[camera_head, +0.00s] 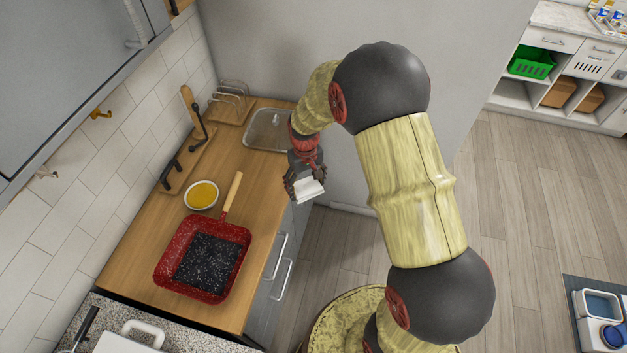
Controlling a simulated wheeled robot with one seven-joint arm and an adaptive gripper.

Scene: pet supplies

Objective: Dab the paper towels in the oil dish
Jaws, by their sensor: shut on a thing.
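A small white dish of yellow oil (201,195) stands on the wooden counter, between the wall side and the pan handle. My gripper (306,186) is shut on white paper towels (310,191). It holds them in the air by the counter's right edge, to the right of the dish and apart from it. The fingers partly hide the towels.
A red square pan (203,258) with a dark speckled inside sits in front of the dish, its wooden handle (232,192) pointing back. Utensils (190,140) are along the tiled wall. The counter's right middle is clear.

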